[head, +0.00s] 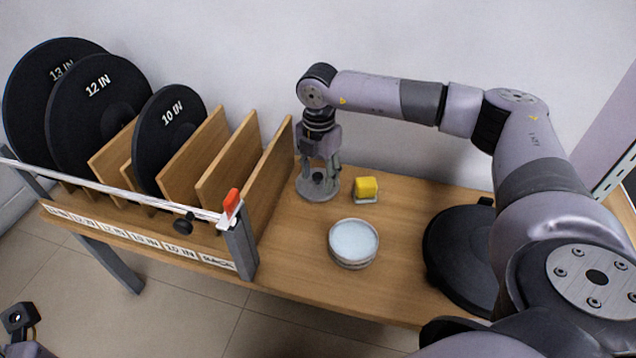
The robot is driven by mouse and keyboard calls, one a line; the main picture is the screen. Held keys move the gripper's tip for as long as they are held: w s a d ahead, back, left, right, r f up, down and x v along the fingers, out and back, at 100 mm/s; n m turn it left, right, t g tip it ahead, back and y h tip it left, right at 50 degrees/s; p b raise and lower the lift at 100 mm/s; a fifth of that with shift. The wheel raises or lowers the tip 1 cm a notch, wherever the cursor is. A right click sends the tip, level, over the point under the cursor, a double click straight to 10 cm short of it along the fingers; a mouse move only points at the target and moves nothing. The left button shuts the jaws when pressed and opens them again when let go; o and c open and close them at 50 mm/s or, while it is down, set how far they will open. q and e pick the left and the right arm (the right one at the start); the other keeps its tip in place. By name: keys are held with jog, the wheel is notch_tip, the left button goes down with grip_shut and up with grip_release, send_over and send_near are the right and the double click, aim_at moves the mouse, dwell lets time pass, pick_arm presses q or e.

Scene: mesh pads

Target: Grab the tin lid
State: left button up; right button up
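The tin lid (318,194) is a flat grey disc with a dark knob, lying on the wooden bench near the back wall. My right gripper (319,172) points straight down over it. Its fingers are spread, one on each side of the knob, with a gap showing between. I cannot tell whether the fingertips touch the lid. The round tin (352,261) stands uncovered in front and to the right of the lid, with a pale blue surface inside. My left gripper's fingers are not visible; only bits of my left arm show at the bottom left corner.
A yellow block on a small pad (366,188) sits just right of the lid. A wooden rack (262,190) with black discs stands left, with a red clip (231,201) on its rail. A large black disc (455,255) lies right, partly behind my arm.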

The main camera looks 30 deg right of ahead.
jog(key=shift+s+f, duration=0.1)
jog(key=shift+f, duration=0.25)
grip_shut()
jog(key=shift+s+r, duration=0.1)
